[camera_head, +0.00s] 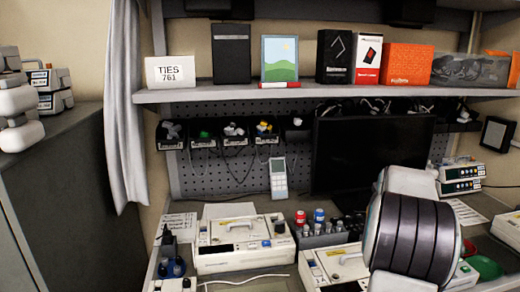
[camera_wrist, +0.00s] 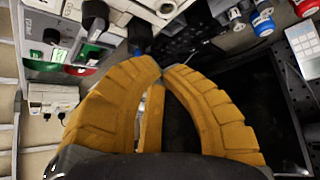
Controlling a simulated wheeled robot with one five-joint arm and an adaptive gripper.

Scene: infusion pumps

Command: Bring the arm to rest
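My gripper (camera_wrist: 163,68) shows in the wrist view with its ribbed yellow fingers curved inward and their tips together. Nothing is seen held between them. The gripper is over the workbench area, with blurred equipment beyond its tips. In the head view, a white and dark ribbed part of my arm (camera_head: 412,235) stands at the lower right, in front of the bench. The gripper itself is not seen in the head view.
White pumps (camera_head: 240,243) stand on the bench, with red and blue capped bottles (camera_head: 310,217) beside them. A dark monitor (camera_head: 370,155) is behind my arm. A shelf (camera_head: 220,93) with boxes runs above. A green bowl (camera_head: 487,267) is at the right.

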